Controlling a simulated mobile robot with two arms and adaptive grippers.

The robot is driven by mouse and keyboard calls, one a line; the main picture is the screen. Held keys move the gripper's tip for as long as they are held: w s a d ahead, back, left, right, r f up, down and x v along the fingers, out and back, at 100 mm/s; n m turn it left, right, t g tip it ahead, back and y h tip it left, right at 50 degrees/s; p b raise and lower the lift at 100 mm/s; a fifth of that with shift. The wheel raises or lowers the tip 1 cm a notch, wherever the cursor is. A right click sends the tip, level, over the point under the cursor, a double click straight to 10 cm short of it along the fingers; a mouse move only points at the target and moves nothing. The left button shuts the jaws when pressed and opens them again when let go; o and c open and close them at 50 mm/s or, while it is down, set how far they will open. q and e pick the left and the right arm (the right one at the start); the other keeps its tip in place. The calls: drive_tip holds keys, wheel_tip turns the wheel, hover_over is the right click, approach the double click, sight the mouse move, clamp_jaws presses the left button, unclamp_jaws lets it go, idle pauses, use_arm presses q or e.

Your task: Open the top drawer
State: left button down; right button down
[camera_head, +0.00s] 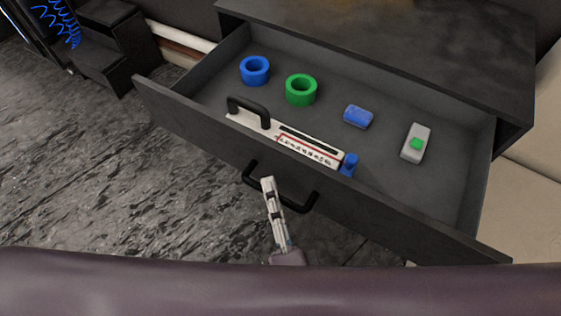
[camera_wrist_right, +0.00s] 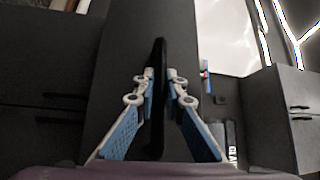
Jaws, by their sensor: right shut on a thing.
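The top drawer (camera_head: 330,185) of a dark cabinet is pulled out, and its inside shows from above. Its black bar handle (camera_head: 300,206) is on the front panel. My right gripper (camera_head: 268,183) is at the handle, near its middle. In the right wrist view the dark handle bar (camera_wrist_right: 158,95) runs between the two blue-padded fingers of the gripper (camera_wrist_right: 158,85), which are shut on it. My left gripper is not in view.
The drawer holds a blue tape roll (camera_head: 255,70), a green tape roll (camera_head: 301,89), a blue block (camera_head: 358,116), a grey tool with a green button (camera_head: 415,143) and a white tool with a black handle (camera_head: 300,148). Dark steps (camera_head: 110,45) stand at the upper left. Floor at left is clear.

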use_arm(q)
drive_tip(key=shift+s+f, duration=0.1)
use_arm(e)
drive_tip(key=s+a, duration=0.3)
drive_tip(key=s, duration=0.2)
drive_tip(key=shift+s, duration=0.2)
